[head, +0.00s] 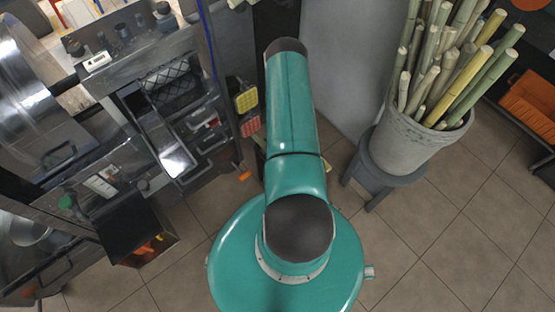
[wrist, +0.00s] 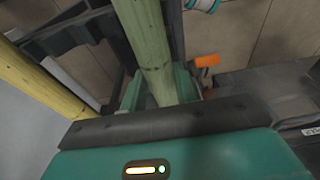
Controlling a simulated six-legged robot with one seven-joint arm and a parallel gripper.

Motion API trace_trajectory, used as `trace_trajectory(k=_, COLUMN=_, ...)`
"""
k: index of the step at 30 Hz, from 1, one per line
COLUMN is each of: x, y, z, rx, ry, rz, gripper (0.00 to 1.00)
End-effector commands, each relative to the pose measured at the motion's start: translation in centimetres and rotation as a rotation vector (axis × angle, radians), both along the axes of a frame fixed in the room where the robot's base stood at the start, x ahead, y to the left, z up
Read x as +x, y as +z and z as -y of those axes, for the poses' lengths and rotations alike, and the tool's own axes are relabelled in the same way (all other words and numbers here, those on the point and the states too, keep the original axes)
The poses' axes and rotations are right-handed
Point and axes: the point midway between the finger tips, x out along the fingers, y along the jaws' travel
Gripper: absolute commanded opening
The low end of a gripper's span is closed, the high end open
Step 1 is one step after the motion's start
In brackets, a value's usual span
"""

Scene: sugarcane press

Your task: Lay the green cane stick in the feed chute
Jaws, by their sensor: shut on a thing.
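The green cane stick (wrist: 150,45) runs up and out of the top of the wrist view. My gripper (wrist: 158,88) is shut on it, with a teal finger on each side. In the head view my own arm hides the gripper and most or all of the held stick. A slanted metal trough that looks like the feed chute (head: 165,140) is on the press at the left of the head view. My arm stands to the right of it. I cannot make out the chute for sure in the wrist view.
A pale bucket (head: 405,145) full of green and yellow canes stands on a grey stool (head: 375,180) at the right. A yellow pole (wrist: 45,75) crosses the left of the wrist view. A dark open box (head: 135,230) juts from the press. Tiled floor (head: 430,240) is clear at lower right.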

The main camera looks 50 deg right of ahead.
Motion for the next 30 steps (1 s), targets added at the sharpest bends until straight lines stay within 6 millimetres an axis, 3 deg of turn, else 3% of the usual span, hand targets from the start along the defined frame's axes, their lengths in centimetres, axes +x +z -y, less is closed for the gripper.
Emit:
trace_trajectory(k=23, x=0.0, y=2.6, z=0.0, rx=0.0, ry=0.0, rz=0.001, gripper=0.08)
trace_trajectory(k=30, x=-1.7, y=2.9, z=-0.3, rx=0.0, ry=-0.001, rz=0.0, gripper=0.08)
